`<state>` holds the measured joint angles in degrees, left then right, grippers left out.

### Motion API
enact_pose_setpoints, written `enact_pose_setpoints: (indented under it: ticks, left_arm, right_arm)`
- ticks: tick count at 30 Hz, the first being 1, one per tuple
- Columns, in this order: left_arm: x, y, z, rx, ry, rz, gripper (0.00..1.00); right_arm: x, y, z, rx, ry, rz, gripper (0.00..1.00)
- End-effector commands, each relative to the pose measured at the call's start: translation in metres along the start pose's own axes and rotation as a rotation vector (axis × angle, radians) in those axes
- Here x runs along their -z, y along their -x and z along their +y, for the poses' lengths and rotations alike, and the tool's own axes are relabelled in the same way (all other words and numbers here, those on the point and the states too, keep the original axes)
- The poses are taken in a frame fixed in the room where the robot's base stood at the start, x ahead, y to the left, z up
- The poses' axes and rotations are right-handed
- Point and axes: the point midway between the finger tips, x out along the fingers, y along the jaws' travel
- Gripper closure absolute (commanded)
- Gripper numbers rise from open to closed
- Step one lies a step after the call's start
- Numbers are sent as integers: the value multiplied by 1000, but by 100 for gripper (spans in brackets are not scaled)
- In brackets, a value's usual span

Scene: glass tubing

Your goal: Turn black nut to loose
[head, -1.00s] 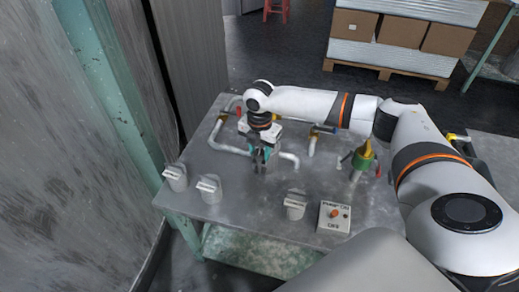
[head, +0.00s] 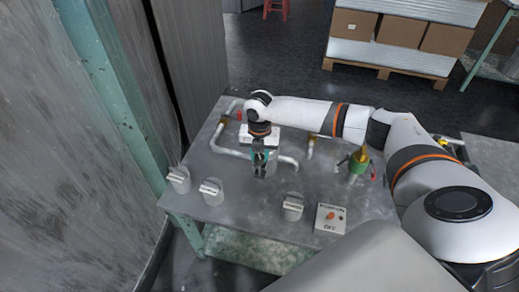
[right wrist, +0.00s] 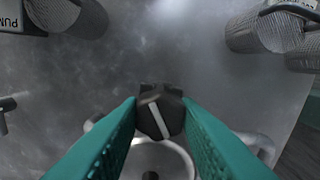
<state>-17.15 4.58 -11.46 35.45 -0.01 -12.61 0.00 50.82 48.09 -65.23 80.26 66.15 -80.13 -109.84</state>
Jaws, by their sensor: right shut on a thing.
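My right gripper (head: 262,171) points down over the left middle of the grey table, beside the white pipe. In the right wrist view its two teal fingers (right wrist: 160,108) are closed on the black nut (right wrist: 152,121), which sits between the fingertips. The nut has a faceted dark outline and a white line across its face, slanted in that view. A round pale metal part (right wrist: 157,158) lies just below the nut in that view. In the head view the nut cannot be told apart from the dark gripper. My left gripper is not in view.
A switch box with an orange knob (head: 330,217) is at front right. A green and brass fitting (head: 358,162) stands at right. White pipes (head: 232,153) run near my gripper.

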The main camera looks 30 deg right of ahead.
Motion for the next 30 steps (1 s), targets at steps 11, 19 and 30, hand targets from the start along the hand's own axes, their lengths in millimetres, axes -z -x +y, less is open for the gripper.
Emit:
enact_pose_setpoints:
  ticks: [11,19,30]
  left_arm:
    - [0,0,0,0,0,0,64]
    - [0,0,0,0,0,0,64]
    - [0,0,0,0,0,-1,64]
  right_arm:
    - [1,0,0,1,9,2,60]
    - [0,1,0,1,8,1,60]
    - [1,59,0,4,8,4,60]
